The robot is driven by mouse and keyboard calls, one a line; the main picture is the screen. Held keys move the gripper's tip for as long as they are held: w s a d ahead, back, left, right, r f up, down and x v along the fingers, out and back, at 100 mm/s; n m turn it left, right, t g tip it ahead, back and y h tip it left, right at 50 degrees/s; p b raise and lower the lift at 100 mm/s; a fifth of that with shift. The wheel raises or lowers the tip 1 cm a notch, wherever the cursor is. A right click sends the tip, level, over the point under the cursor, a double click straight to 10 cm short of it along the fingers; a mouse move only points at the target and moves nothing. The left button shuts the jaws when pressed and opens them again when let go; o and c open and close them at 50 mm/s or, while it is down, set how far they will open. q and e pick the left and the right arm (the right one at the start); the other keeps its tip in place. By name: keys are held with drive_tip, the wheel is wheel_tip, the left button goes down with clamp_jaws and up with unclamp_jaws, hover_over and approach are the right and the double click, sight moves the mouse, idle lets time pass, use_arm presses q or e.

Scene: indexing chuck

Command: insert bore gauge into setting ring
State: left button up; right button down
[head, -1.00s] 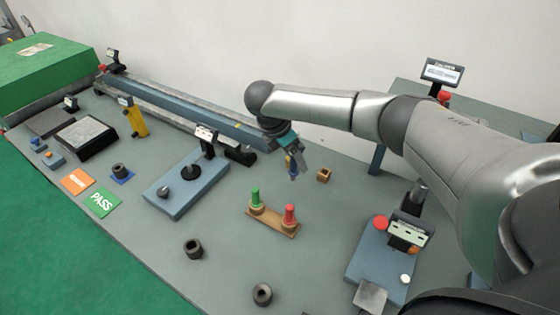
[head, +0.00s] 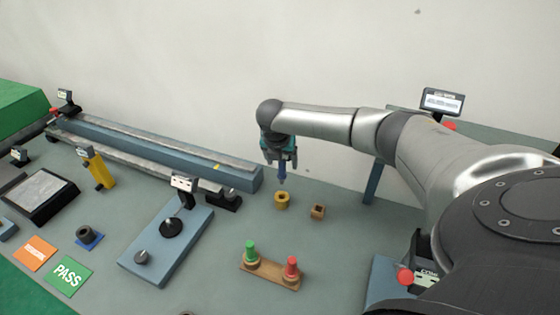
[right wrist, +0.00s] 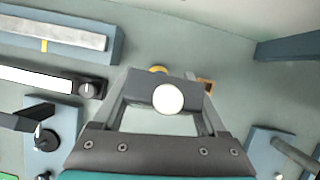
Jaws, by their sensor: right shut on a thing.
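My right gripper (head: 279,156) is shut on the bore gauge, a slim blue rod (head: 282,172) pointing down and roughly upright. The gauge's round white end (right wrist: 168,98) shows between the fingers in the right wrist view. The setting ring (head: 281,201), a small gold ring, stands on the bench just below the gauge's tip. The tip looks at or just above the ring's top; I cannot tell whether it has entered the bore. In the right wrist view the ring (right wrist: 158,69) is mostly hidden behind the gripper. My left gripper is not in view.
A small brown block with a square hole (head: 318,211) stands close to the right of the ring. A wooden stand with green and red pins (head: 270,272) is in front. A long blue-grey rail (head: 160,150) and a blue gauge base (head: 165,247) lie to the left.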

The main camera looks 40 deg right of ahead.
sight(281, 180)
drive_tip(key=shift+r+p, duration=0.1)
drive_tip(key=shift+p, duration=0.4)
drive_tip(key=shift+f+b, duration=1.25)
drive_tip(key=shift+f, duration=0.95)
drive_tip(key=shift+w+f, duration=0.1)
drive_tip(key=shift+f, duration=0.15)
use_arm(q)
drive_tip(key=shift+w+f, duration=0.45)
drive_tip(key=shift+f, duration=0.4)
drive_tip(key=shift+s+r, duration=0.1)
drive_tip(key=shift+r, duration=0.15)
use_arm(e)
drive_tip(key=shift+f, duration=0.35)
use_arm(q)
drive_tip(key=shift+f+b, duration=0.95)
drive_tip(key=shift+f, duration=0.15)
use_arm(e)
drive_tip(key=shift+f, duration=1.75)
unclamp_jaws()
